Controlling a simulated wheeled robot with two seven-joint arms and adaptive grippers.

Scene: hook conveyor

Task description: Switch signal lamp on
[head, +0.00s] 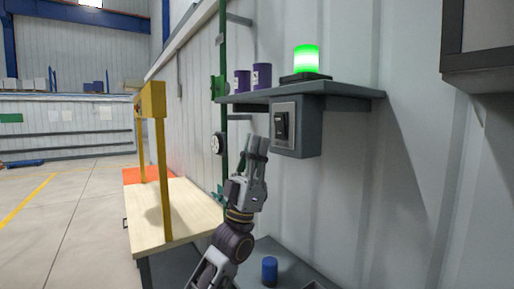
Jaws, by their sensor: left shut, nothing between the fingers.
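The signal lamp (306,59) stands on a grey wall shelf and glows bright green. Below the shelf is a grey switch box (297,135) with a black rocker switch (281,126) on its light front plate. My left gripper (259,143) is shut and empty, pointing up, just left of and slightly below the switch. Whether its fingertips touch the switch plate I cannot tell. My right gripper is not in view.
Two purple cans (261,76) stand on the shelf (345,91) left of the lamp. A wooden table (188,210) with a yellow frame (161,150) is at left. A blue can (269,269) stands low on a grey surface. A dark cabinet (480,70) hangs at upper right.

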